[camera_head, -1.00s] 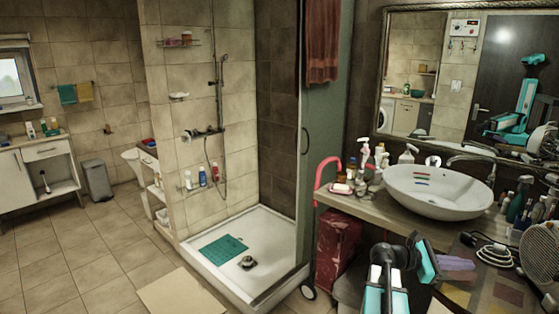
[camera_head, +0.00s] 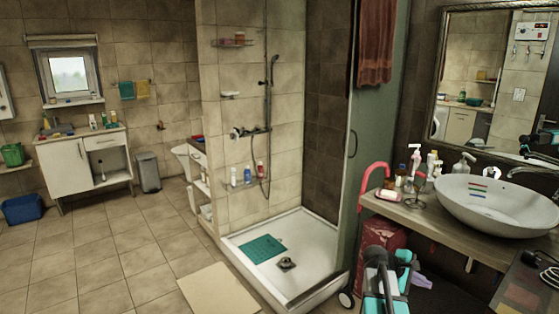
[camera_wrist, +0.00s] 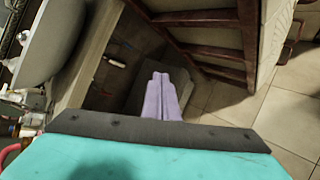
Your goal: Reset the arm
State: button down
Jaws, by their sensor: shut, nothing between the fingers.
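My gripper (camera_wrist: 161,80) shows in the wrist view as two lavender fingers lying together, shut and empty. In the head view its lavender fingers (camera_head: 422,281) show at the lower right, beside my black and teal arm. The gripper is below and in front of the counter (camera_head: 440,222) that bears the white vessel basin (camera_head: 497,211). The basin has several small coloured stripes or sticks inside it, too small to name surely. Its rim also shows at the upper left of the wrist view (camera_wrist: 62,35). The fingers touch nothing that I can see.
A red case (camera_head: 378,245) stands under the counter, close to my arm. The shower tray (camera_head: 310,228) with a green mat (camera_head: 262,247) is left of it. A beige rug (camera_head: 218,291) lies in front.

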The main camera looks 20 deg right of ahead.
jog(key=s+a+f+m+y+p, duration=0.1)
jog(key=s+a+f+y, duration=0.15)
jog(key=a+f, duration=1)
jog(key=s+a+f+m+y+p, duration=0.1)
jog(key=a+f+y, duration=0.3)
jog(key=a+f, duration=0.8)
jog(key=s+a+f+m+g+y, duration=0.1)
jog(key=s+a+f, duration=0.3)
jog(key=s+a, duration=0.3)
jog(key=s+a+f+m+g+y+p, duration=0.1)
jog(key=s+a+f+g+y, duration=0.1)
jog(key=s+a, duration=0.5)
jog(key=s+a+f+m+g+y, duration=0.1)
jog(key=s+a+f, duration=0.4)
jog(key=a, duration=0.7)
jog(key=shift+s+f+p, duration=0.35)
jog(key=shift+s+p, duration=0.05)
jog(key=shift+s, duration=0.75)
